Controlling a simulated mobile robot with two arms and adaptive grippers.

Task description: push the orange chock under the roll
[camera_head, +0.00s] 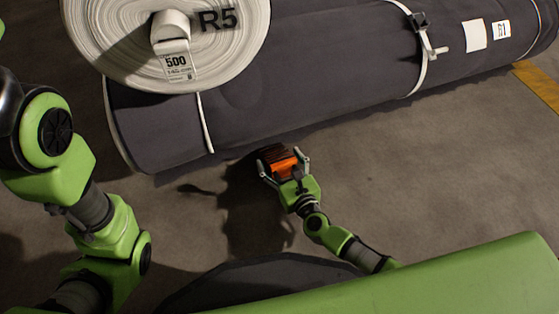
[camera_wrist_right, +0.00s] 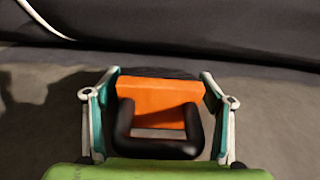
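The orange chock (camera_head: 279,162) sits on the floor at the near side of the long grey roll (camera_head: 310,75). In the right wrist view the chock (camera_wrist_right: 160,97) shows its orange face and a black loop handle toward me. Its dark far edge is close to the roll (camera_wrist_right: 190,42); I cannot tell whether they touch. My right gripper (camera_head: 285,168) has one finger on each side of the chock, with the tips against its sides; in the wrist view the gripper (camera_wrist_right: 160,80) is wide around it. My left arm is at the left, but its gripper is out of view.
A white strap with a buckle (camera_head: 425,50) circles the grey roll. A yellow floor stripe (camera_head: 538,84) lies at the right. The floor right of the chock is clear.

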